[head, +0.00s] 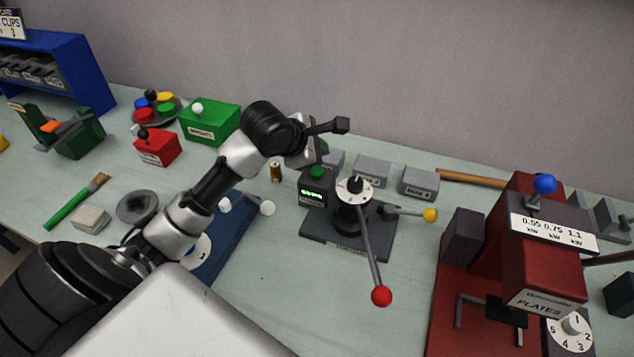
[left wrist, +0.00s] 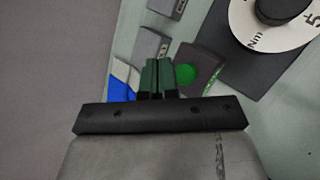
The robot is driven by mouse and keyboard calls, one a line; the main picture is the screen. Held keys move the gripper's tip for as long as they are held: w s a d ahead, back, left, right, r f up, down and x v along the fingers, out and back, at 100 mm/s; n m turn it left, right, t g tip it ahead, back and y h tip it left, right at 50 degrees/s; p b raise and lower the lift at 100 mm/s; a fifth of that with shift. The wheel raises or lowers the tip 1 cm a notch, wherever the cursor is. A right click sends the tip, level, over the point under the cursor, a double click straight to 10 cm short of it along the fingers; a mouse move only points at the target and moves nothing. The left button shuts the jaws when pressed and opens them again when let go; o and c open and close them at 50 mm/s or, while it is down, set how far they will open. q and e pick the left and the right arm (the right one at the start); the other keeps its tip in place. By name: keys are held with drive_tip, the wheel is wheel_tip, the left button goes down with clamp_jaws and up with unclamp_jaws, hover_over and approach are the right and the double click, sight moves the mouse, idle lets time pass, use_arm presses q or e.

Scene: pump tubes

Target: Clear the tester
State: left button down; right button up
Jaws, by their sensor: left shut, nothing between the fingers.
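The tester has a dark base plate (head: 325,232) with a white dial (head: 354,190), a lever with a red knob (head: 381,296) and one with a yellow knob (head: 430,215). A small dark box (head: 317,190) at its back left has a lit green display, too small to read, and a green button (head: 317,172). The button also shows in the left wrist view (left wrist: 185,74). My left gripper (left wrist: 157,76) is shut and empty, its fingertips just left of the button there. I cannot tell whether they touch the box. In the head view my wrist is above and behind it.
Grey boxes (head: 371,171) stand behind the tester. A red machine (head: 545,275) with a blue knob is at the right. A blue plate (head: 228,238) lies left of the tester, partly under my arm. Green (head: 211,121) and red (head: 157,149) boxes are back left. The front middle is clear.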

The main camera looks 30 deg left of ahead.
sight(318, 172)
use_arm(q)
drive_tip(key=shift+f, duration=1.25)
idle(0.7)
idle(0.3)
drive_tip(key=shift+f+p, duration=0.35)
drive_tip(key=shift+p, duration=0.1)
drive_tip(key=shift+f, duration=0.7)
idle(0.8)
drive_tip(key=shift+r, duration=0.1)
drive_tip(key=shift+r+p, duration=0.95)
drive_tip(key=shift+p, duration=0.7)
